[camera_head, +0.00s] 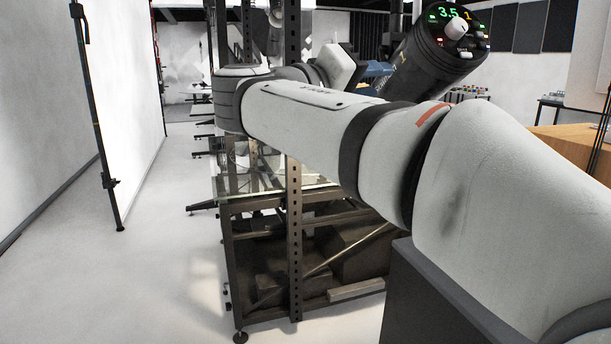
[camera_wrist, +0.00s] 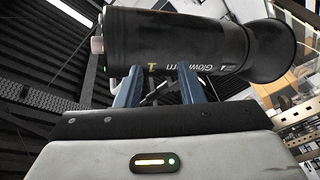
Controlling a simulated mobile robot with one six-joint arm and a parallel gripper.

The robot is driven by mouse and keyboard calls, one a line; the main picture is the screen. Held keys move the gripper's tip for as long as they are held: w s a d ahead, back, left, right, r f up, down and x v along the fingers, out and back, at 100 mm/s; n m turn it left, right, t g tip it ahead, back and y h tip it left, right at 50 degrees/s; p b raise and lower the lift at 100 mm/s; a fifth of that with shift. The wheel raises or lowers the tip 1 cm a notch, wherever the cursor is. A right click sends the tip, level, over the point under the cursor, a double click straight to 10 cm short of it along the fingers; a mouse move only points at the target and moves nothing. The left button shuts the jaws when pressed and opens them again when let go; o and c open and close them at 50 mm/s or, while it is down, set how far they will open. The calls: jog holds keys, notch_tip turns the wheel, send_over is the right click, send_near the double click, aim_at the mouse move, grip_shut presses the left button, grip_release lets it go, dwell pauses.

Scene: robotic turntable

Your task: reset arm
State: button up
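My arm stretches across the head view and folds back at its elbow, so my gripper (camera_head: 374,70) is in the upper middle, level with a dark cylinder. The cylinder (camera_head: 432,58) is tilted in the air, with a lit green and orange display and a pale knob on its upper end. In the wrist view my gripper's two blue fingers (camera_wrist: 160,84) stand apart and meet the side of the black cylinder (camera_wrist: 195,42), which carries printed lettering and has a flared end at right. The cylinder appears held by the fingers; their exact contact is partly hidden.
A dark metal frame with a glass shelf (camera_head: 262,184) stands beneath and behind my arm. A thin black stand (camera_head: 100,125) is by the white wall at left. Open pale floor (camera_head: 125,270) lies between them. A wooden surface (camera_head: 568,148) is at right.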

jog(key=s+d+f+n+g+y+p, duration=0.2)
jog(key=d+f+g+y+p, duration=0.15)
jog(key=f, duration=0.45)
jog(key=s+d+f+n+g+y+p, duration=0.1)
jog(key=s+d+f+g+y+p, duration=0.15)
jog(key=d+f, duration=0.35)
jog(key=s+a+f+m+g+y+p, duration=0.2)
jog(key=s+a+f+y+p, duration=0.2)
jog(key=s+f, duration=1)
jog(key=y+p, duration=0.3)
jog(key=y, duration=0.2)
jog(key=shift+f+p, duration=0.4)
